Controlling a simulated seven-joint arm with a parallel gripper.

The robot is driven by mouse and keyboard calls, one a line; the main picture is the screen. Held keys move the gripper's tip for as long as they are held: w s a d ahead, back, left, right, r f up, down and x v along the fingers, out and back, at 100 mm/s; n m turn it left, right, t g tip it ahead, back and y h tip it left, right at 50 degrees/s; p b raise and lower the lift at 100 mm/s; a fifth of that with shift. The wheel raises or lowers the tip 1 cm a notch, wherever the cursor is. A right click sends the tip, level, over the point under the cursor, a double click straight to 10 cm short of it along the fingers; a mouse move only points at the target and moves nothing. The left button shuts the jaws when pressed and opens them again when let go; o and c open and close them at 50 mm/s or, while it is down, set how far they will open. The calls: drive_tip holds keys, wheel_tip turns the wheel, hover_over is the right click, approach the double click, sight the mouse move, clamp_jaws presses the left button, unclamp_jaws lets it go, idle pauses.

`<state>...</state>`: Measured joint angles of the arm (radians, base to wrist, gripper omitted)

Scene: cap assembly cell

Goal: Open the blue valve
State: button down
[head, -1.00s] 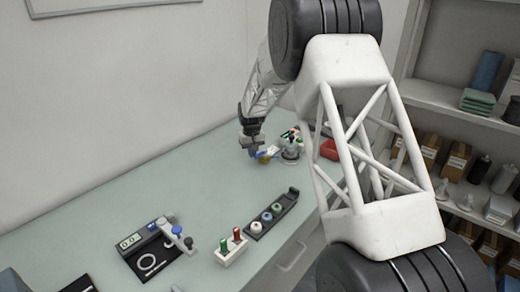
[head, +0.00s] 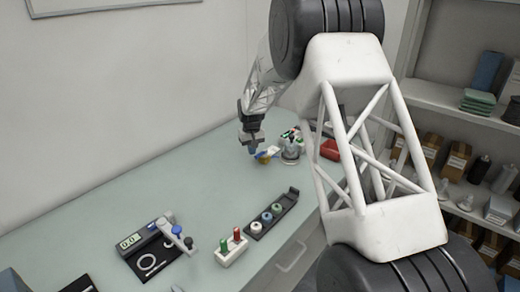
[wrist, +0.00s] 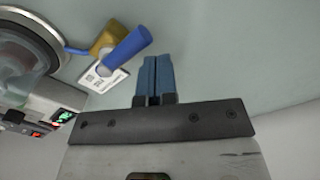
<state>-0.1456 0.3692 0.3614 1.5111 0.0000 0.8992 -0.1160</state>
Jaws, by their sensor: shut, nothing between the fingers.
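The blue valve has a brass body (wrist: 104,38) and a blue lever handle (wrist: 127,48), in the upper left of the wrist view. The handle slants across the body, at an angle to the thin blue tube (wrist: 76,50) that runs left to a round glass vessel (wrist: 25,50). A white tag (wrist: 102,80) hangs by the valve. My gripper (wrist: 156,60) is shut and empty, its blue fingers just right of the handle with a small gap in that view. In the head view my gripper (head: 253,152) is above the bench, by the small brass valve body (head: 265,158).
A device with red and green displays (wrist: 50,122) is beside the vessel. On the bench are a black rack of vials (head: 272,216), a white block with green and red pegs (head: 231,248) and a digital meter (head: 135,240). The bench left of the valve is clear.

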wheel_tip(320, 180, up, 7)
idle(1.1)
drive_tip(key=s+d+r+m, duration=0.1)
drive_tip(key=s+d+r, duration=0.2)
drive_tip(key=s+r, duration=0.5)
drive_tip(key=s+d+r+t, duration=0.1)
drive_tip(key=s+d+r, duration=0.2)
drive_tip(key=s, duration=0.9)
drive_tip(key=s+d+r+m, duration=0.1)
drive_tip(key=s+d+r, duration=0.2)
drive_tip(key=s+r, duration=0.5)
drive_tip(key=s+d+f, duration=0.2)
drive_tip(key=s, duration=1.4)
drive_tip(key=s+d+f+m+t, duration=0.1)
drive_tip(key=s+d+f, duration=0.1)
drive_tip(key=s, duration=1.4)
drive_tip(key=shift+d+f+t, duration=0.25)
drive_tip(key=shift+f+t, duration=0.05)
drive_tip(key=shift+f, duration=0.3)
